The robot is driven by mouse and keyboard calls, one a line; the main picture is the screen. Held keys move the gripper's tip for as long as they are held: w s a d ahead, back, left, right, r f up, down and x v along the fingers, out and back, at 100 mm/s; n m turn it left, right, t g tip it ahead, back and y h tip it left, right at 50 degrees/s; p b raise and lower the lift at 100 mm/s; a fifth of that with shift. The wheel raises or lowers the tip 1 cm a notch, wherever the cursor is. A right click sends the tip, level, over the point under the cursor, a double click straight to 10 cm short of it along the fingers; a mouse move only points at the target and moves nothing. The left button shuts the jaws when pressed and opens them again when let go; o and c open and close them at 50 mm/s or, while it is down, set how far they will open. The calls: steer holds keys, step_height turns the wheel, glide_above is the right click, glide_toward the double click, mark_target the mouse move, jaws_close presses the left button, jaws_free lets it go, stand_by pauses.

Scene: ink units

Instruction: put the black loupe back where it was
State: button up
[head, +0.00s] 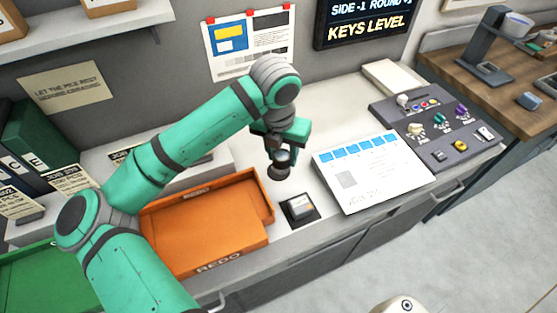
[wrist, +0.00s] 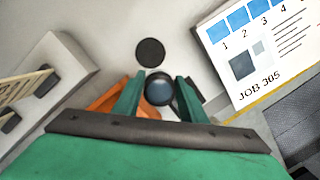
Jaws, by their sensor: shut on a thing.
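The black loupe (head: 281,166) is a short dark cylinder with a round lens. My gripper (head: 280,148) is shut on it and points down over the pale counter between the orange tray and the job sheet. In the wrist view the loupe (wrist: 159,89) shows end-on between my two green fingers (wrist: 160,98). A flat dark disc (wrist: 150,52) lies on the counter just beyond the loupe and apart from it in that picture. I cannot make out this disc in the head view. I cannot tell how high the loupe is above the counter.
The orange REDO tray (head: 205,250) stands left of the loupe. A small block on a black pad (head: 312,216) is in front. The job sheet (head: 375,185) and a grey control panel (head: 455,150) are to the right. The counter behind the gripper is clear.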

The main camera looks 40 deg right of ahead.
mark_target(279, 154)
steer(key=w+f, duration=0.1)
steer(key=w+d+f, duration=0.1)
steer(key=f, duration=0.1)
steer(key=w+d+f, duration=0.1)
steer(key=w+f, duration=0.1)
steer(key=shift+f, duration=0.15)
steer(key=shift+w+d+f, duration=0.15)
steer(key=shift+f, duration=1.7)
steer(key=shift+f, duration=0.1)
steer(key=o, duration=1.1)
steer(key=shift+c, duration=0.2)
step_height(279, 154, up, 12)
steer(key=a, duration=0.1)
steer(key=shift+s+a, duration=0.3)
steer(key=shift+s, duration=0.15)
